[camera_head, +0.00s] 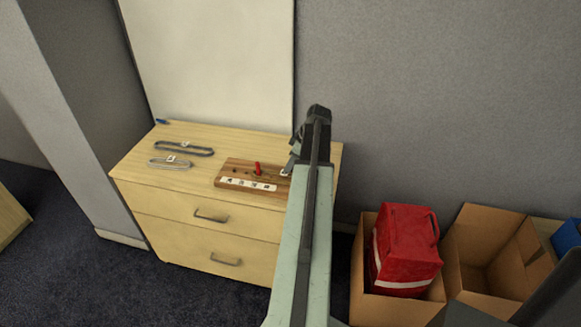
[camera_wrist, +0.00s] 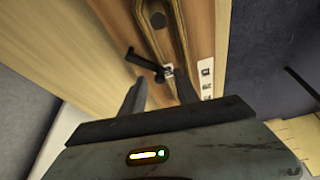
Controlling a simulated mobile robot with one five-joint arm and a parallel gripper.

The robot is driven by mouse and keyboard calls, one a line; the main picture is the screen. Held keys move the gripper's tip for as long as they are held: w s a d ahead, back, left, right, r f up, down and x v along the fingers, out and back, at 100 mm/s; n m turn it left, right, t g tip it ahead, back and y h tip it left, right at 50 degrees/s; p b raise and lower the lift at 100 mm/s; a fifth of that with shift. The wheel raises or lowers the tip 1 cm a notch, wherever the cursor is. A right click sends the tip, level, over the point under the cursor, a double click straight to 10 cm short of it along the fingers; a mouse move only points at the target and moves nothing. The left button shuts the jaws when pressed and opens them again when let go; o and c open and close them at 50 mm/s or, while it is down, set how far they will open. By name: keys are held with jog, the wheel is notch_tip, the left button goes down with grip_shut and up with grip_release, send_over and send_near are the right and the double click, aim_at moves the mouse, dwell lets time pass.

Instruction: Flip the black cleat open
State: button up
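The wooden board (camera_head: 222,175) lies on the dresser top in the head view, with a row of white labels (camera_head: 248,184) along its front. In the wrist view the black cleat (camera_wrist: 143,61) shows as a dark lever by a small white-and-dark fitting on the board (camera_wrist: 205,25). My gripper (camera_wrist: 160,82) has its two fingers apart, with the cleat just beyond and between the tips. I cannot tell whether a finger touches it. In the head view my gripper (camera_head: 292,160) is over the board's right end, and my arm hides that end and the cleat.
A red lever (camera_head: 257,168) stands on the board left of my gripper. Two looped straps, a dark one (camera_head: 190,151) and a grey one (camera_head: 170,164), lie on the dresser (camera_head: 150,176). A wall stands behind. Boxes, one with a red bag (camera_head: 405,245), stand right.

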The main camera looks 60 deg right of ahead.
grip_shut()
jog(key=shift+a, duration=0.3)
jog(key=shift+w+d, duration=0.1)
jog(key=shift+d, duration=0.25)
jog(key=shift+w+d+m, duration=0.1)
jog(key=shift+m, duration=0.5)
jog(key=m+h, duration=0.1)
jog(key=w+m, duration=0.1)
jog(key=m, duration=0.1)
jog(key=shift+d+h, duration=0.4)
jog(key=shift+w+d+m+g+h, duration=0.15)
jog(key=shift+d+m+g+h, duration=0.1)
jog(key=shift+m, duration=0.55)
jog(key=shift+w+d+m+g+h, duration=0.15)
jog(key=shift+d+m+h, duration=0.1)
jog(key=shift+m, duration=0.55)
